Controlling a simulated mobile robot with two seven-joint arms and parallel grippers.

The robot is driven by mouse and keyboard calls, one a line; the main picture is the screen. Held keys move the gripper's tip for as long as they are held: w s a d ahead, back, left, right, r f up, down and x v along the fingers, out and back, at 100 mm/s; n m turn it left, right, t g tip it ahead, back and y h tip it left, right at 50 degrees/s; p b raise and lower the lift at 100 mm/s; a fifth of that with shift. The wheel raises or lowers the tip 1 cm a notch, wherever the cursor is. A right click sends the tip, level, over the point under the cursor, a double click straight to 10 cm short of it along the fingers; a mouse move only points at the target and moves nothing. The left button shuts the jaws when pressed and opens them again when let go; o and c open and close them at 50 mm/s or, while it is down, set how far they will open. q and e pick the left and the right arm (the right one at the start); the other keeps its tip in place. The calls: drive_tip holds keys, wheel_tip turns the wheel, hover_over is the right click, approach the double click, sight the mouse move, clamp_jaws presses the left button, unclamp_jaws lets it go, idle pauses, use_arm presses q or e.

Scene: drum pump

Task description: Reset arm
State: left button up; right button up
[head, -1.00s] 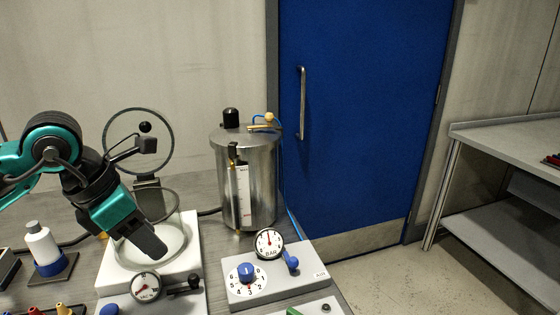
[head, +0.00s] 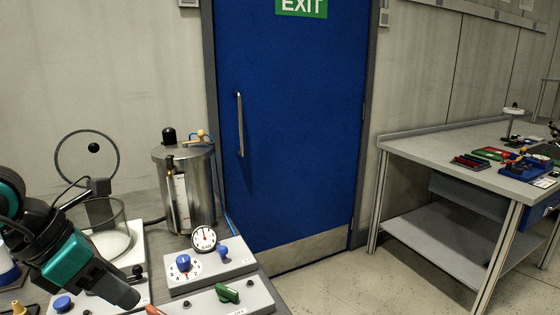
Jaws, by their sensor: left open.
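My left gripper (head: 126,297) reaches in from the left and points down and to the right, over the front of the white vacuum unit. Its fingers look close together from this side, and nothing shows between them. Beside it stand a glass chamber (head: 112,243) with its round glass lid (head: 86,160) raised, and a steel drum (head: 186,190) with a black knob on top. My right gripper is not in view.
A grey box with a blue knob (head: 183,262) and a pressure gauge (head: 204,238) sits before the drum. A box with a green knob (head: 227,293) is nearer. A second table (head: 440,150) with coloured tools stands right, past open floor and a blue door (head: 290,130).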

use_arm(q)
drive_tip(key=d+h, duration=0.5)
drive_tip(key=d, duration=0.3)
drive_tip(key=d+r+n+t+h, duration=0.6)
drive_tip(key=d+r+n+h, duration=0.1)
drive_tip(key=r+h, duration=0.2)
drive_tip(key=w+a+n+t+y, duration=0.55)
drive_tip(key=n+t+y, duration=0.25)
drive_tip(key=n+t, duration=0.5)
drive_tip(key=s+a+f+n+g+y, duration=0.1)
drive_tip(key=a+f+n+g+y, duration=0.3)
drive_tip(key=f+n+y, duration=0.35)
drive_tip(key=s+a+f+n+g+y, duration=0.25)
drive_tip(key=a+f+n+y, duration=0.2)
drive_tip(key=f+n, duration=0.45)
drive_tip(key=s+d+f+n+g+h, duration=0.1)
drive_tip(key=s+d+f+n+g, duration=0.1)
drive_tip(key=s+f+g, duration=0.5)
drive_tip(key=s+d+f+n+g+h, duration=0.1)
drive_tip(key=s+d+f+n+g, duration=0.2)
drive_tip(key=s+f+g, duration=0.5)
drive_tip(key=w+d+f+t+h, duration=0.1)
drive_tip(key=w+d+f+t, duration=0.1)
drive_tip(key=w+f+t, duration=0.3)
drive_tip(key=shift+w+d+f+m+t+h, duration=0.25)
drive_tip(key=shift+w+f+m+t+h, duration=0.1)
drive_tip(key=shift+f+t, duration=1.85)
